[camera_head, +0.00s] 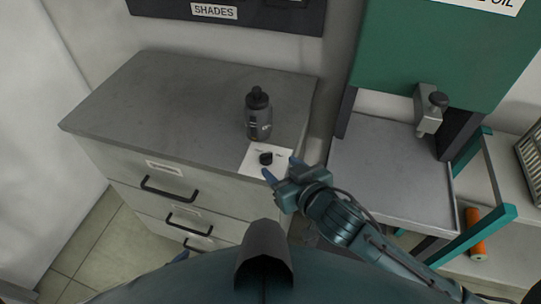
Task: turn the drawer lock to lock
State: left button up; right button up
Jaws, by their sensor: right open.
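The drawer lock is a small black knob (265,158) on a white label plate (254,170) at the front right corner of the grey drawer cabinet's top (190,95). My right gripper (279,168) is open, its two blue fingertips at the plate's right side, close to the knob. I cannot tell whether a finger touches the knob. The knob's turn position is too small to read. The cabinet front has several drawers with black handles (169,190), and they look closed. Of my left arm, only a small blue tip (181,256) may show at the bottom, unclear.
A dark grey bottle (258,117) stands on the cabinet just behind the lock. To the right is a green machine (430,50) with a grey tray (385,170) under it. The cabinet top's left side is clear.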

aim_at(267, 155)
jog(key=x, duration=0.4)
jog(key=shift+w+a, duration=0.2)
jog(key=shift+w, duration=0.15)
jog(key=shift+x, duration=0.85)
jog(key=shift+s+f, duration=0.1)
jog(key=c, duration=1)
